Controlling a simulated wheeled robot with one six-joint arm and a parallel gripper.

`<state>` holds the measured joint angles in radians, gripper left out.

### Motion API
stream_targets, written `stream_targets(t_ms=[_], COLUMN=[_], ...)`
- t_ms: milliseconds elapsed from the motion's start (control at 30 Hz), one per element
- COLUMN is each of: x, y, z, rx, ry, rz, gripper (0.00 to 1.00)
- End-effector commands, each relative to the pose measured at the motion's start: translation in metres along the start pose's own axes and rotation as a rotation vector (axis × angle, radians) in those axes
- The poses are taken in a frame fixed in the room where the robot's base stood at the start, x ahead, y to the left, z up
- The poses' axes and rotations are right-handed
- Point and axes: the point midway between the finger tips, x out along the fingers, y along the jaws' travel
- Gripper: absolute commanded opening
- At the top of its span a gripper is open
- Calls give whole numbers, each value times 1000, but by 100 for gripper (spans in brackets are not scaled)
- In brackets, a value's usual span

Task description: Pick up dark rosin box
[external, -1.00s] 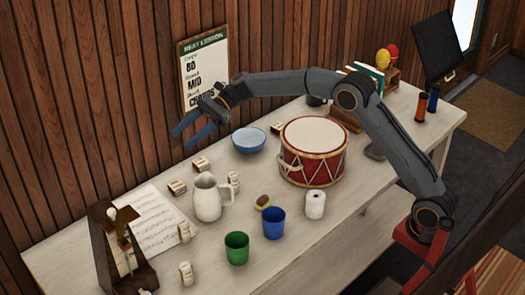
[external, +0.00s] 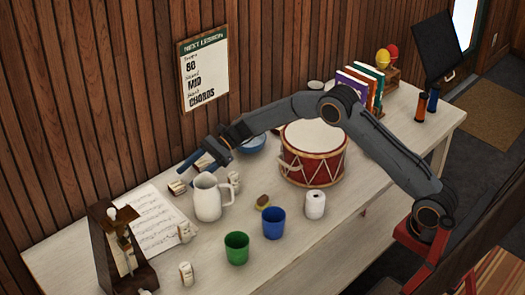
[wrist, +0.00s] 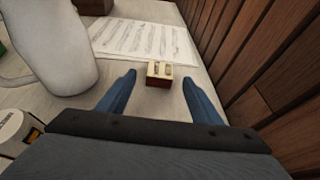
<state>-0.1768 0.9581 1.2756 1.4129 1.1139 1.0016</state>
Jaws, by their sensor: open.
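A small box with dark red sides and a cream top (wrist: 158,73) lies on the table in the wrist view, just past and between my fingertips. It appears to be the small box (external: 177,188) near the sheet music in the external view. My gripper (wrist: 159,82) is open, with one blue finger on each side of the line to the box and nothing held. In the external view my gripper (external: 190,167) is low over the table by the wall, behind the white pitcher.
The white pitcher (wrist: 50,45) stands close on the left in the wrist view, and the wooden wall (wrist: 270,70) is close on the right. Sheet music (wrist: 145,40) lies beyond the box. A blue bowl (external: 252,146) and a drum (external: 312,168) stand to the right.

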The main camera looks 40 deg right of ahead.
Motion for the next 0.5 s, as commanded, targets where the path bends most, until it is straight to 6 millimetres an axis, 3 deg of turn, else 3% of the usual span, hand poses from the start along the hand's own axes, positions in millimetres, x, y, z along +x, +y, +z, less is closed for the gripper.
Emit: stream_targets(t_ms=[500], x=[50], y=[0], z=[0], rx=[-1], ry=[0], rz=[0], gripper=[59])
